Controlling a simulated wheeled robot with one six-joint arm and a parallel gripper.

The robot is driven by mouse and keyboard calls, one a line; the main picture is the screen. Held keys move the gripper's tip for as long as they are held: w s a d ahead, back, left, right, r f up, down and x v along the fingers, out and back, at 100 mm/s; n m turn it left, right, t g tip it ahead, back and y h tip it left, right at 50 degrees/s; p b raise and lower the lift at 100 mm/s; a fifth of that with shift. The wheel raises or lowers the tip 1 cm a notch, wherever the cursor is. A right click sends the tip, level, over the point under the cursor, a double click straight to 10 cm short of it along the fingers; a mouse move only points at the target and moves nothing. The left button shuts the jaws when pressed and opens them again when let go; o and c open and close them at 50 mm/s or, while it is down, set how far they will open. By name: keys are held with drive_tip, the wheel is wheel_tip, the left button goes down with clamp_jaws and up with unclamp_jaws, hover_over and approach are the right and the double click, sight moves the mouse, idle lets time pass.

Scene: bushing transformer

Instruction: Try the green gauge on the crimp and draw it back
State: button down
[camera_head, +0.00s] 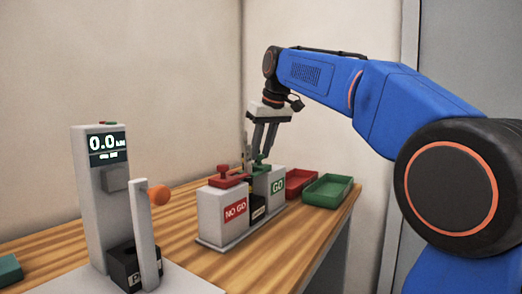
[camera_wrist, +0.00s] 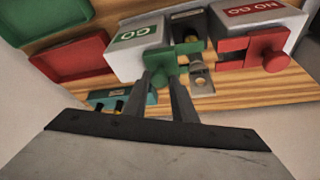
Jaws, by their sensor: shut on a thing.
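My gripper (camera_head: 259,153) is shut on the green gauge (camera_head: 262,169), by the GO block (camera_head: 276,184). In the wrist view the fingers (camera_wrist: 165,77) close on the knob of the green gauge (camera_wrist: 164,62). The gauge's flat end reaches right, towards the metal crimp piece (camera_wrist: 202,81) with a hole in it. Whether the gauge touches or surrounds the crimp cannot be told. The red gauge (camera_head: 229,179) rests on the NO GO block (camera_head: 222,208); it also shows in the wrist view (camera_wrist: 265,55).
A red tray (camera_head: 299,179) and a green tray (camera_head: 328,190) stand behind to the right. A black block (camera_head: 258,211) sits between the labelled blocks. A tester (camera_head: 91,192) with a display and an orange-knobbed lever (camera_head: 159,194) stands at left.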

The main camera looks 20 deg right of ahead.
drive_tip(key=shift+w+d, duration=1.6)
drive_tip(key=shift+d, duration=0.3)
drive_tip(key=c, duration=1.7)
unclamp_jaws()
drive_tip(key=shift+d, duration=0.1)
drive_tip(key=shift+c, duration=0.2)
drive_tip(key=v, duration=1.7)
drive_tip(key=shift+r, duration=0.25)
